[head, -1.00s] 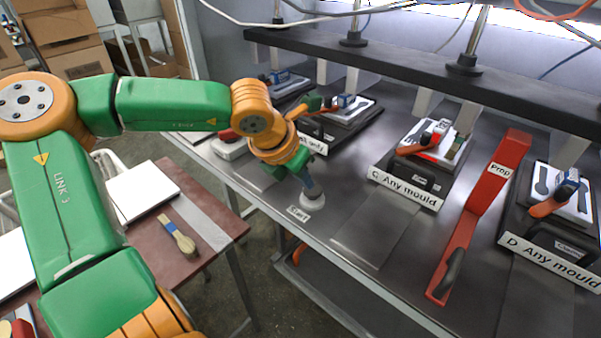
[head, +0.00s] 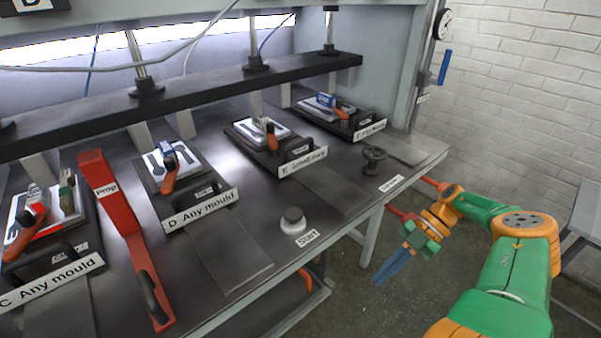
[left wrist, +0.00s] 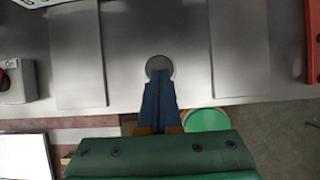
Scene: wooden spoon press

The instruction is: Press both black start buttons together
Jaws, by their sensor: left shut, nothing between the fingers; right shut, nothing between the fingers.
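The right start button (head: 293,217), a dark grey cap on a pale round base, stands on the bench's front part beside a "Start" label in the head view. My right gripper (head: 379,281) has its blue fingers shut and empty. It hangs in front of the bench, to the right of this button and apart from it. In the left wrist view my left gripper (left wrist: 158,72) is shut, its fingertips in front of the round left start button (left wrist: 157,63). The fingers hide much of that button, and I cannot tell whether they touch it.
Moulds labelled C, D and E (head: 303,160) stand along the bench. A red "Prop" bar (head: 112,205) lies left of mould D. A dark press beam (head: 200,93) runs above. A dark handwheel (head: 374,158) stands at the bench's right end.

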